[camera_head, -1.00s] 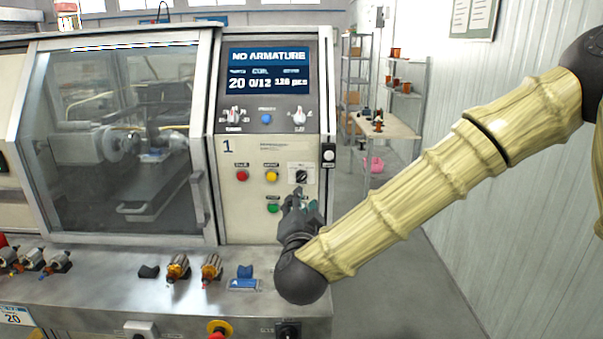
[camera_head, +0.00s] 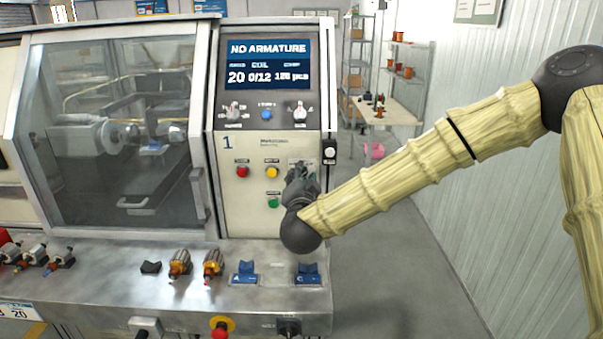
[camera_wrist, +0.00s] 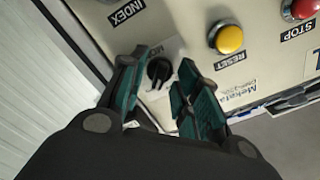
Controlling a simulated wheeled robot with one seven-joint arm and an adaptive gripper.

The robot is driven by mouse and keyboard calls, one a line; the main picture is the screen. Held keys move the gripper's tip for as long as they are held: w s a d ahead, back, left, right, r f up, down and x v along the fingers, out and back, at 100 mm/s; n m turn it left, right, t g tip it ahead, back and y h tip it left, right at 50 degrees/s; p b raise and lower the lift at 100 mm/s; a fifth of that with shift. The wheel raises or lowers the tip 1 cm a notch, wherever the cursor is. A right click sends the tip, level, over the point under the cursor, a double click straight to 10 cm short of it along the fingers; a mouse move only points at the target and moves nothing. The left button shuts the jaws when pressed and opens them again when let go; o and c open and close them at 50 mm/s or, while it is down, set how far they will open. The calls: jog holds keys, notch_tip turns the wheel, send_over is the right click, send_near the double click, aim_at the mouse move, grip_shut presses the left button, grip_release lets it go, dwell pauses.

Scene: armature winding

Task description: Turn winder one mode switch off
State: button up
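The winder's control panel (camera_head: 254,190) carries a "1" label. Its black mode switch knob (camera_wrist: 159,71) sits on a pale plate in the wrist view, with its label partly hidden. My gripper (camera_wrist: 158,84) is open, with one green-padded finger on each side of the knob. I cannot tell if the fingers touch it. In the head view my gripper (camera_head: 300,177) is at the panel's lower right and covers most of the switch. The display (camera_head: 267,66) reads "NO ARMATURE".
A yellow reset button (camera_wrist: 229,38) and a red stop button (camera_wrist: 299,8) are close to the switch. A green button (camera_head: 273,202) is below left of my gripper. Armatures (camera_head: 180,263) and blue holders (camera_head: 245,272) stand on the ledge. Open floor lies to the right.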

jog(key=shift+w, duration=0.35)
jog(key=shift+s, duration=0.1)
jog(key=shift+c, duration=0.4)
jog(key=c, duration=0.6)
